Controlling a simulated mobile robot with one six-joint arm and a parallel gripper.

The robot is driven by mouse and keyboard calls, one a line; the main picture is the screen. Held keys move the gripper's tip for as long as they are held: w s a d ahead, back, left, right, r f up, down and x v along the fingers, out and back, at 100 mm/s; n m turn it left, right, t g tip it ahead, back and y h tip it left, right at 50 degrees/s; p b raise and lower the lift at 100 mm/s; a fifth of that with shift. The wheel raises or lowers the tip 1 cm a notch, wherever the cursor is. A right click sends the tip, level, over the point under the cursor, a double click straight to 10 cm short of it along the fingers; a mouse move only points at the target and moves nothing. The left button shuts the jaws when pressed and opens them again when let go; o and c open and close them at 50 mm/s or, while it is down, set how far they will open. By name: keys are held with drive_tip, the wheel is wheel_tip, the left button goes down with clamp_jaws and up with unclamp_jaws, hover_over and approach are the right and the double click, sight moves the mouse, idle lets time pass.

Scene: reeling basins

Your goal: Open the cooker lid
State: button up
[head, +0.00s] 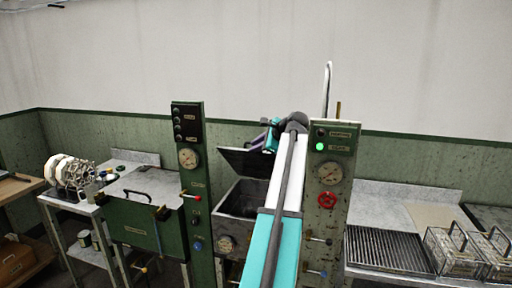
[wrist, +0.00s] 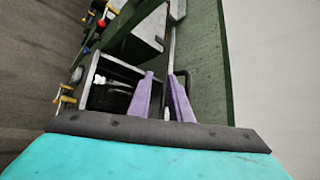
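The metal basin that looks like the cooker (head: 240,205) stands mid-picture in the head view, between two green control posts. Its dark lid (head: 243,161) is raised and tilted up at the back, so the inside shows. My arm hides its right side. My gripper (head: 257,143) is above the basin, close to the lid's upper edge; I cannot tell whether it touches.
A green unit with a shut, handled cover (head: 140,195) stands left. A post with a gauge and red wheel (head: 328,190) is close right of my arm. A slatted rack (head: 388,250) and wire baskets (head: 455,252) lie farther right. A reel machine (head: 70,175) is far left.

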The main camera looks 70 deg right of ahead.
drive_tip(key=c, duration=0.3)
drive_tip(key=shift+d+r, duration=0.1)
drive_tip(key=shift+d, duration=0.1)
clamp_jaws()
drive_tip(key=s+d+r+m+g+h+b, duration=0.1)
drive_tip(key=s+d+r+m+g+h, duration=0.45)
drive_tip(key=s+d+r+h, duration=0.7)
drive_tip(key=w+a+f+g+h+b, duration=0.3)
drive_tip(key=a+f+g+h+b, duration=0.45)
drive_tip(key=a+f, duration=0.75)
drive_tip(key=w+a+f+n+t+b, duration=0.1)
drive_tip(key=w+f, duration=0.3)
drive_tip(key=f, duration=0.4)
drive_tip(key=w+a+f+n+t+h+b, duration=0.1)
drive_tip(key=w+f+t, duration=0.2)
drive_tip(key=w+f, duration=0.2)
wheel_tip(320, 180, down, 4)
drive_tip(key=shift+a+r+t+b, duration=0.1)
drive_tip(key=shift+a+t+b, duration=0.05)
drive_tip(key=shift+t+b, duration=0.25)
